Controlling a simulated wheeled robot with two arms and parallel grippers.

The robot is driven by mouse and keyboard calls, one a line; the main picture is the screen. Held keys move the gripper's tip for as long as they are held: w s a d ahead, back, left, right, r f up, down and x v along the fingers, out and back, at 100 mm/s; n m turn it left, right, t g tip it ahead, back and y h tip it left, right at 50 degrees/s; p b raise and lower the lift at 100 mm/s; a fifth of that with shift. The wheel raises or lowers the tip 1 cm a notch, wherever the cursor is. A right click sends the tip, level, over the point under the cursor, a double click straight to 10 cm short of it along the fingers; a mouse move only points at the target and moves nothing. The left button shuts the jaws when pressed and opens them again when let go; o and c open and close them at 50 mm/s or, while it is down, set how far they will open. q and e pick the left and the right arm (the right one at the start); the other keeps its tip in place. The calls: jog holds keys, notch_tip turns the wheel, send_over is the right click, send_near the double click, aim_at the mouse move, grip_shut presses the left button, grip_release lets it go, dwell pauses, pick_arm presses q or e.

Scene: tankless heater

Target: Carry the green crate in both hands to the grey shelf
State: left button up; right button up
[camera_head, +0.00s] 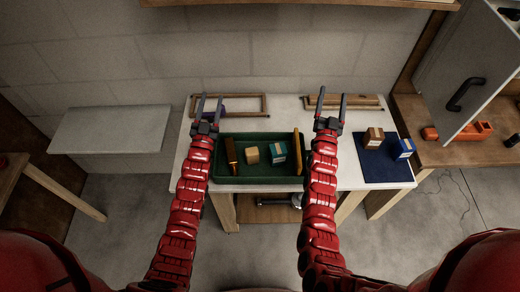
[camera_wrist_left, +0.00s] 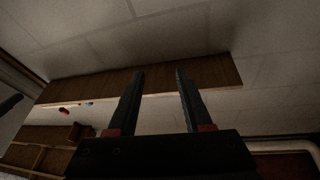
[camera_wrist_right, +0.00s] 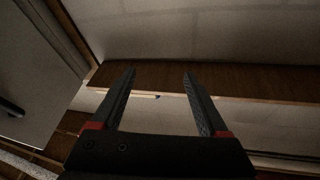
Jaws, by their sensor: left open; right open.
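The green crate (camera_head: 262,180) sits on the white table between my two arms. It holds a tan box (camera_head: 251,154), a teal box (camera_head: 277,152) and wooden-handled pieces at its left and right ends. My left gripper (camera_head: 209,103) is open and empty above the table's back part, beyond the crate's left side. My right gripper (camera_head: 332,103) is open and empty beyond the crate's right side. Neither touches the crate's visible rim. The open fingers also show in the left wrist view (camera_wrist_left: 160,76) and right wrist view (camera_wrist_right: 160,78). The grey shelf (camera_head: 112,120) is at the left, bare on top.
A blue mat (camera_head: 385,170) on the table's right bears a tan box (camera_head: 373,138) and a blue box (camera_head: 403,148). Wooden frames (camera_head: 240,104) lie at the table's back. A wooden bench with an orange tool (camera_head: 470,132) stands right, below a grey cabinet door (camera_head: 475,65).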

pick_arm(q)
jog(key=w+a+f+n+g+y, duration=0.2)
jog(key=w+a+f+g+y, duration=0.35)
jog(key=w+f+g, duration=0.45)
pick_arm(e)
jog(key=w+a+f+n+g+y, duration=0.1)
jog(key=w+a+f+g+y, duration=0.2)
jog(key=w+g, duration=0.25)
jog(key=w+a+f+n+g+y, duration=0.2)
jog(key=w+g+y, duration=0.2)
jog(key=w+g, duration=0.15)
pick_arm(q)
jog(key=s+r+n+g+h, duration=0.1)
jog(key=s+r+g, duration=0.1)
jog(key=s+g, duration=0.3)
jog(key=s+r+g+h, duration=0.1)
jog(key=s+r+g, duration=0.2)
jog(key=s+g, duration=0.3)
jog(key=s, duration=0.4)
jog(key=shift+n, duration=0.4)
pick_arm(e)
jog(key=s+d+r+n+g+h, duration=0.1)
jog(key=s+d+r+n+g, duration=0.1)
jog(key=s+g, duration=0.8)
jog(key=s+d+r, duration=0.1)
jog(key=s, duration=0.6)
jog(key=shift+n+h, duration=0.3)
jog(key=shift+h, duration=0.1)
pick_arm(q)
jog(key=shift+w, duration=0.1)
